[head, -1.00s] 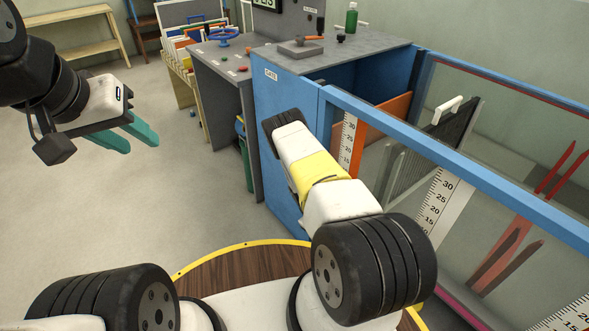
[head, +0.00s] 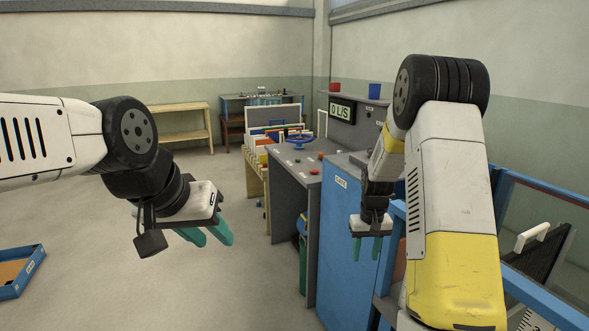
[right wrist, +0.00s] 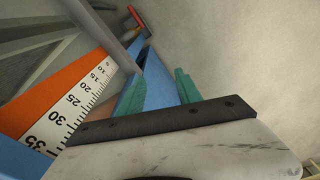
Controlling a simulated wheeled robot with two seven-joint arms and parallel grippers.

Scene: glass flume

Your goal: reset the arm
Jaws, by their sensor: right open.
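My left gripper (head: 208,238) hangs at the left in the head view, teal fingers pointing down over bare floor. Its fingers are apart with nothing between them. My right gripper (head: 366,256) points down in front of the blue cabinet (head: 347,230), below my raised right arm. In the right wrist view its two teal fingers (right wrist: 160,80) are spread and empty. Whether it touches the blue frame behind it cannot be told.
The flume's blue rail (head: 545,295) runs along the right. A white ruler scale (right wrist: 85,100) and an orange panel (right wrist: 55,88) show in the right wrist view. A grey bench (head: 300,165) stands behind; a blue tray (head: 36,262) lies on the floor far left.

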